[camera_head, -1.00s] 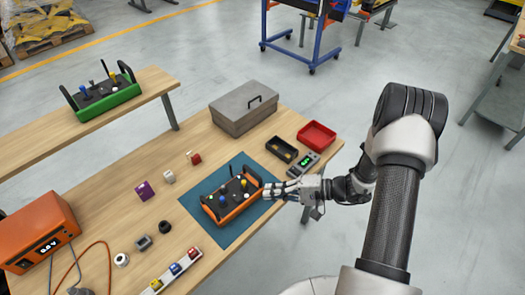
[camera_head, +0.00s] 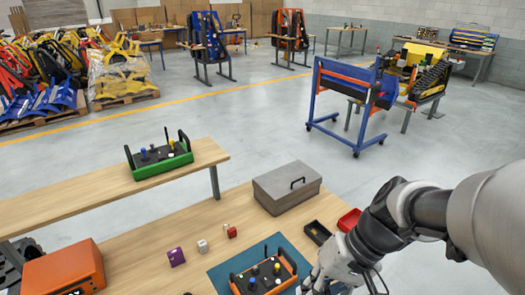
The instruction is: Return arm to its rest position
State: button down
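My arm reaches in from the right edge of the head view, with its black and grey links over the right end of the front table (camera_head: 140,245). My gripper (camera_head: 318,277) is at the bottom, just right of the orange control box (camera_head: 284,283) on the teal mat (camera_head: 219,277). The fingers are partly cut off by the lower edge. I cannot tell whether they are open or shut, or whether they touch the box.
A grey toolbox (camera_head: 287,190), a black tray (camera_head: 317,232) and a red tray (camera_head: 349,220) stand near the arm. A green control box (camera_head: 160,160) sits on the other table. Open floor lies behind, before a blue cart (camera_head: 350,95).

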jog(key=s+d+r+t+h, duration=0.5)
jog(key=s+r, duration=0.2)
jog(key=shift+d+h, duration=0.15)
jog(key=shift+h, duration=0.15)
